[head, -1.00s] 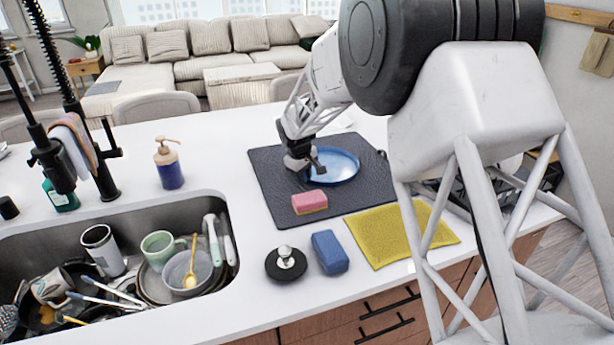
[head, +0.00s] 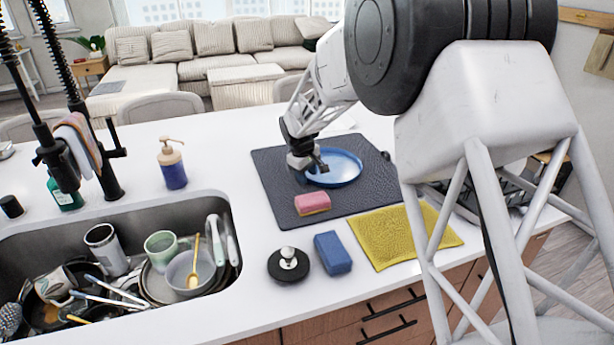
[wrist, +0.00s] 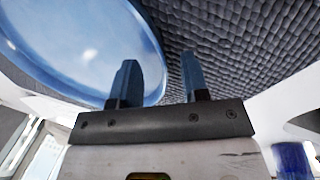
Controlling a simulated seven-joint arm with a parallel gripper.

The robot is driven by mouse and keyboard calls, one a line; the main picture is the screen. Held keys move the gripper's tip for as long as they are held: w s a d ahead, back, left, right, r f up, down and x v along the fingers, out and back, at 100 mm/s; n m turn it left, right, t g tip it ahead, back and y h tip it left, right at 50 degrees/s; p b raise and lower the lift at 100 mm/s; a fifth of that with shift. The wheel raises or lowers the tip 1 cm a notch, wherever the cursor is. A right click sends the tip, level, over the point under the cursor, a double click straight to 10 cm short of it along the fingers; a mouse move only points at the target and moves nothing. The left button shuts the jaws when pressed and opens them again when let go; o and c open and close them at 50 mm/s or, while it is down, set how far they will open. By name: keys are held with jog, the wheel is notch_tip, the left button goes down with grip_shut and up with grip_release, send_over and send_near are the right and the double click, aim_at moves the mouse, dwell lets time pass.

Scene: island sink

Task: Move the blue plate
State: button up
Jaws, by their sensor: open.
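The blue plate (head: 338,168) lies flat on the dark textured mat (head: 277,176) on the white counter. It also shows large at the upper left of the wrist view (wrist: 80,50). My gripper (head: 310,164) is at the plate's left rim in the head view and hides part of that rim. In the wrist view my gripper (wrist: 160,82) has its two fingers apart, one over the plate's rim area and the other over the mat (wrist: 240,45). Nothing is held between them. I cannot tell whether a finger touches the plate.
A pink sponge (head: 312,204) lies on the mat near the plate. A yellow cloth (head: 405,236), a blue sponge (head: 332,253) and a black round brush (head: 288,264) lie in front. The sink (head: 225,205) with dishes and a soap bottle (head: 172,165) are at left.

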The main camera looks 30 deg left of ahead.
notch_tip(320, 180, up, 7)
jog(key=s, duration=0.1)
jog(key=shift+s+a+f, duration=0.15)
jog(key=shift+a+f, duration=0.05)
dwell(0.5)
jog(key=s+d+r+m, duration=0.2)
jog(key=s+d+r, duration=0.25)
jog(key=d, duration=0.75)
jog(key=s+d+r+m, duration=0.3)
jog(key=d+r, duration=0.2)
jog(key=d, duration=0.7)
jog(key=s+d+r+m, duration=0.2)
jog(key=s+d+r, duration=0.25)
jog(key=d, duration=0.75)
jog(key=s+d+f+m, duration=0.1)
jog(key=s+d+m, duration=0.3)
jog(key=s+d, duration=0.6)
jog(key=s+d+f+m, duration=0.1)
jog(key=s+d+m, duration=0.2)
jog(key=s+d, duration=0.8)
jog(key=s, duration=0.8)
jog(key=shift+d+f+m+y, duration=0.25)
jog(key=shift+f+m+y, duration=0.05)
jog(key=shift+f+m, duration=0.1)
